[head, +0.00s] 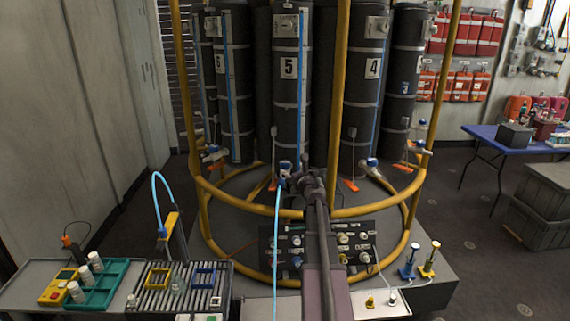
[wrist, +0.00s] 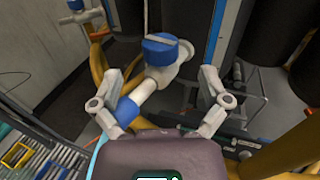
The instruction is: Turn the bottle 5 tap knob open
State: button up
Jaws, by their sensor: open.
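Bottle 5 (head: 290,110) is a dark tall cylinder with a white "5" label, in the rosette frame in the head view. Its tap is low at its foot, with a blue knob (head: 285,165); in the wrist view I take the large blue-topped knob (wrist: 160,48) on the white tap body (wrist: 158,80) to be the same one. My gripper (wrist: 162,102) is open and empty, its two fingers spread left and right of the tap body, with the knob beyond the fingertips. In the head view my gripper (head: 303,183) is just right of the tap, and my arm hides part of the area below.
A yellow ring frame (head: 345,212) surrounds the bottles. A pale blue hose (head: 276,230) hangs from the tap. A dark valve panel (head: 350,247) stands below. Bottle 4 (head: 362,100) stands to the right. Another blue-topped tap (wrist: 76,5) shows at the wrist view's upper left.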

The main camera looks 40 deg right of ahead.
aim_at(287, 164)
jog(key=shift+x, duration=3.4)
jog(key=c, duration=1.2)
